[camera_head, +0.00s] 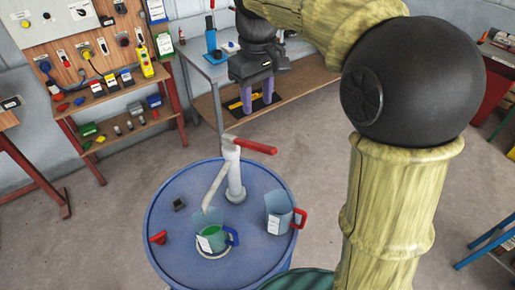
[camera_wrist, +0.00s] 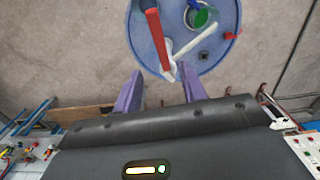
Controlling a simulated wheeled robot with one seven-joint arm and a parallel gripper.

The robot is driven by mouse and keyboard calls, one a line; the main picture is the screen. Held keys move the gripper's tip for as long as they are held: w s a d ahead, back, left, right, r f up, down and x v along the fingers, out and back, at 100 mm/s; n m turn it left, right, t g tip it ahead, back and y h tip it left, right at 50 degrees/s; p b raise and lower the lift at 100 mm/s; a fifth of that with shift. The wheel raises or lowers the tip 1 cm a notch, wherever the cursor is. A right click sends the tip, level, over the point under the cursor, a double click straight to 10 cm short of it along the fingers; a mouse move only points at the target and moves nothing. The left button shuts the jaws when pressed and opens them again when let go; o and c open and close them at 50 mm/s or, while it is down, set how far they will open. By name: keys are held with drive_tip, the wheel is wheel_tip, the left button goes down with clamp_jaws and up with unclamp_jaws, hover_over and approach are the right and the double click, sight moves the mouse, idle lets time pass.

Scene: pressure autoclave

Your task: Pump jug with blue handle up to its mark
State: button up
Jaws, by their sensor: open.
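The jug with the blue handle (camera_head: 211,240) stands on the blue drum (camera_head: 165,212), under the pump's spout; it also shows at the top of the wrist view (camera_wrist: 203,17). Green shows inside it; its mark and the level against it cannot be made out. The white hand pump (camera_head: 235,180) stands on the drum, its red lever (camera_head: 256,147) pointing right; in the wrist view the lever (camera_wrist: 154,35) runs up the picture. My gripper (camera_head: 257,103) is open and empty, purple fingers apart, away from the pump; the fingers also show in the wrist view (camera_wrist: 160,80).
A jug with a red handle (camera_head: 279,218) stands on the drum's right side. A small red piece (camera_head: 158,238) and a dark block (camera_head: 179,204) lie at its left. A grey bench (camera_head: 211,70) and a tool board (camera_head: 80,45) stand behind. Floor around the drum looks clear.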

sight(257, 144)
wheel_tip(257, 144, down, 18)
drive_tip(key=p, duration=0.3)
drive_tip(key=shift+r, duration=0.25)
drive_tip(key=shift+c, duration=0.2)
drive_tip(key=shift+w, duration=0.1)
clamp_jaws()
